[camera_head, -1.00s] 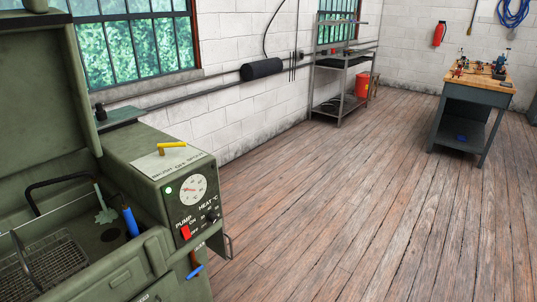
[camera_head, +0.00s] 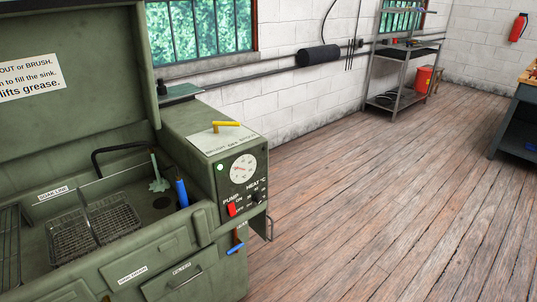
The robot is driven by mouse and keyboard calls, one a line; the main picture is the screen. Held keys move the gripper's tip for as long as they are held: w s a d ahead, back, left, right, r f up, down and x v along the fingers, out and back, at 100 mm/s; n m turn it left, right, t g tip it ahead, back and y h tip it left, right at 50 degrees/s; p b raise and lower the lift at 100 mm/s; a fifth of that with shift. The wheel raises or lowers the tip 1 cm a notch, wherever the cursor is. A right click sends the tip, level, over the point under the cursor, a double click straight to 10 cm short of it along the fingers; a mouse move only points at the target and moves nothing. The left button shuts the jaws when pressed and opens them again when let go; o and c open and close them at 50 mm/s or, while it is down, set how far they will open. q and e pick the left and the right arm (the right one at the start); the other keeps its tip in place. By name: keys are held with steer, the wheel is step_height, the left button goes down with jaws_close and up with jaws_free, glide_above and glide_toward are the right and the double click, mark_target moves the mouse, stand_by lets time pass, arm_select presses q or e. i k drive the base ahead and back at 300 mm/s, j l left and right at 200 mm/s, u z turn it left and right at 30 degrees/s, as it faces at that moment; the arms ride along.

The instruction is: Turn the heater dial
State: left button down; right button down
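The heater dial is a small dark knob (camera_head: 256,198) under the "HEAT °C" label, on the front panel of the green parts washer (camera_head: 205,150). The knob is too small here for me to read its setting. Above it is a round white gauge (camera_head: 243,168) with red marks, and a green lamp (camera_head: 220,167) is lit beside the gauge. A red pump switch (camera_head: 231,209) sits to the left of the knob. Neither of my grippers shows in this view.
The washer's lid stands open over a sink with a wire basket (camera_head: 95,225) and a blue-handled brush (camera_head: 181,192). A yellow lever (camera_head: 226,125) is on top of the control box. A metal shelf (camera_head: 395,80) and a workbench (camera_head: 520,115) stand farther off. The wooden floor between is clear.

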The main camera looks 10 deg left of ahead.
mark_target(257, 197)
steer(key=i+l, duration=0.1)
steer(key=l, duration=0.55)
steer(key=i+l+u, duration=0.15)
steer(key=l, duration=1.2)
steer(key=i+u, duration=0.05)
